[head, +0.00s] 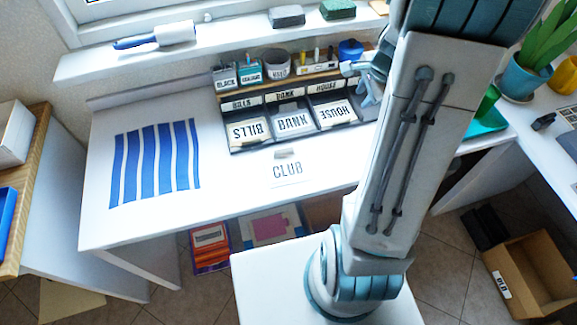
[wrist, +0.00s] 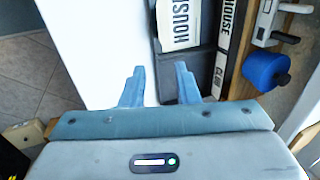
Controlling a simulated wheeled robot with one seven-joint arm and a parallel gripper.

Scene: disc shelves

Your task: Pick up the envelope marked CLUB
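The envelope marked CLUB (head: 287,172) lies flat on the white desk, in front of the letter tray. It is white, with a small beige patch at its top edge. It does not show in the wrist view. My gripper (wrist: 160,85) is open, with its two blue fingers apart and nothing between them. In the head view my gripper (head: 368,90) is partly hidden by my arm. It is at the right end of the letter tray, to the right of and behind the CLUB envelope.
The dark letter tray (head: 237,150) holds envelopes marked BILLS (head: 249,131), BANK (head: 294,121) and HOUSE (head: 335,114). A blue striped mat (head: 155,162) lies at left. The desk between mat and envelope is clear.

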